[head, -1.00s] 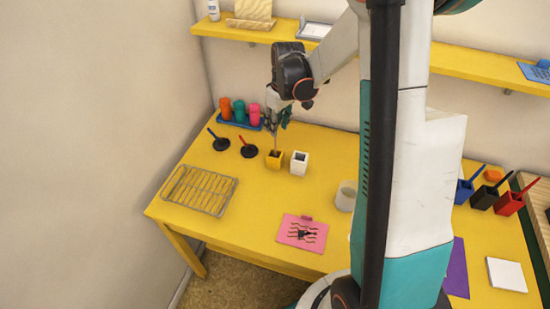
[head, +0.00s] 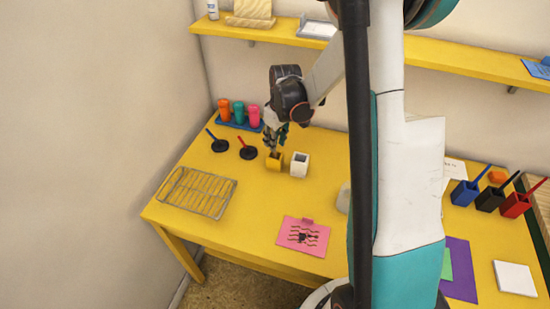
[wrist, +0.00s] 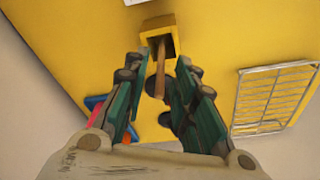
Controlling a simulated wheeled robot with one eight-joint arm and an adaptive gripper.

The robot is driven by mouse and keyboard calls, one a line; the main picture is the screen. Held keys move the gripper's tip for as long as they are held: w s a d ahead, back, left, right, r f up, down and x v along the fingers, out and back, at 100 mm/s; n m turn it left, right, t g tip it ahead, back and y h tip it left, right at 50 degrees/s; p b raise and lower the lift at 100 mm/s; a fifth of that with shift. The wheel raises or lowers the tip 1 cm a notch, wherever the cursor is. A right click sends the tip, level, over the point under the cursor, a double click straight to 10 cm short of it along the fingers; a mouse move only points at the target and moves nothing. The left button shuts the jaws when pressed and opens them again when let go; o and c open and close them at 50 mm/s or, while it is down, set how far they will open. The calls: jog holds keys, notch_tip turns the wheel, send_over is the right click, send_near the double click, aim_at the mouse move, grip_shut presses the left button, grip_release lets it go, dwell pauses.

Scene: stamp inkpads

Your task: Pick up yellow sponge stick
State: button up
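A small yellow square cup (head: 274,164) stands on the yellow table, and it also shows at the top of the wrist view (wrist: 150,27). A thin brown stick (wrist: 160,72) rises from its dark opening; I take it for the sponge stick. Its lower end is hidden in the cup, so no sponge shows. My gripper (wrist: 163,68) is open, with green-padded fingers on either side of the stick and a gap on each side. In the head view my gripper (head: 275,143) is just above the cup and hides most of the stick.
A white cup (head: 299,166) stands close to the right of the yellow cup. Two black round-based stamps (head: 248,153) (head: 219,146) are to the left. A blue tray (head: 238,127) with coloured holders is behind. A wire rack (head: 197,192) lies front left.

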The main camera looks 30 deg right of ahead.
grip_shut()
jog(key=shift+r, duration=0.1)
